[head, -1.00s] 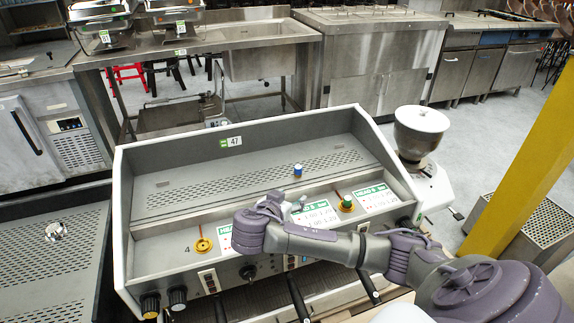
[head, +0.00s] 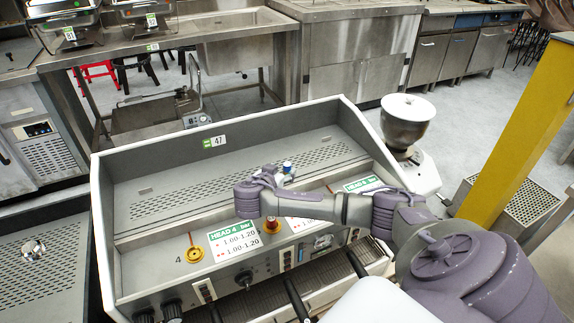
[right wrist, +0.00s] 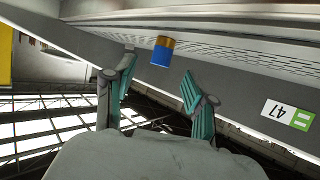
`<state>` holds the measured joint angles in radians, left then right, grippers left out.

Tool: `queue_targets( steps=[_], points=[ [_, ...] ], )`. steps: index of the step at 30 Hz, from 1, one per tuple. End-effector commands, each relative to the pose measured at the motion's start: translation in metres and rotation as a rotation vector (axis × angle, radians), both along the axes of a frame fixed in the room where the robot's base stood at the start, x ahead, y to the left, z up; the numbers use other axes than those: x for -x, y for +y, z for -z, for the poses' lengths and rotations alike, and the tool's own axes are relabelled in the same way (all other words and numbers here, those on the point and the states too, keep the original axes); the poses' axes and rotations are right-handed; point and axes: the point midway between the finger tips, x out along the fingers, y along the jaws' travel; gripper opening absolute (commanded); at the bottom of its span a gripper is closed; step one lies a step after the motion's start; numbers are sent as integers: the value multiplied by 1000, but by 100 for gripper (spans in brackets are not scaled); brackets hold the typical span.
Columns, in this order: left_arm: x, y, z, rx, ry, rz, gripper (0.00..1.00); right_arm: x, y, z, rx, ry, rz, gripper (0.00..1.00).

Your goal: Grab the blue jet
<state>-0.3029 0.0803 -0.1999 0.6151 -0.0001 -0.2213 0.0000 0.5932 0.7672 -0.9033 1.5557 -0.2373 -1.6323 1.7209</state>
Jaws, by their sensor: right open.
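The blue jet (head: 287,166) is a small blue cylinder with a brass end. It stands on the perforated top of the steel coffee machine (head: 150,170). In the right wrist view the blue jet (right wrist: 162,51) appears just beyond my right gripper's fingertips, roughly between them and apart from both. My right gripper (right wrist: 158,75) is open with nothing between its teal fingers. In the head view the right gripper (head: 281,178) is mostly hidden behind its own wrist, close in front of the jet. My left gripper is not in view.
A brass ring (head: 191,252) and a red-topped brass piece (head: 272,225) sit on the lower ledge beside pressure labels (head: 232,240). A grinder with a metal hopper (head: 407,122) stands to the right. The machine's raised back wall carries tag 47 (head: 214,141).

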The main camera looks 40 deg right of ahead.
Motion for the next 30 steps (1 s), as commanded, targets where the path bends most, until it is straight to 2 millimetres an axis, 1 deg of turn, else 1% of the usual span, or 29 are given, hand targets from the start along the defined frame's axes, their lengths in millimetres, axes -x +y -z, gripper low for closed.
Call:
queue_targets(
  steps=[1,3,8,12,17,18,20,27,28,30],
  points=[
    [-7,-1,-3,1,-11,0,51,-4,-8,-2,3,-2,4,56],
    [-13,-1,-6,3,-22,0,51,-10,-17,0,5,-1,4,56],
    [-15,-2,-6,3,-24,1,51,-19,-34,10,3,0,3,56],
    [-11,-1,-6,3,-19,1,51,-21,-39,13,1,-1,1,56],
    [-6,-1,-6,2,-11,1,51,-21,-39,14,1,-1,1,56],
    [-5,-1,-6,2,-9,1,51,-21,-39,14,1,-1,1,52],
    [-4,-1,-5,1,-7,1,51,-21,-39,13,1,-1,1,42],
    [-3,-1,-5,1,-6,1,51,-21,-39,14,1,0,1,2],
    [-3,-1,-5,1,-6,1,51,-21,-39,14,1,0,1,0],
    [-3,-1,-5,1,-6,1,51,-21,-39,14,1,0,1,0]
  ],
)
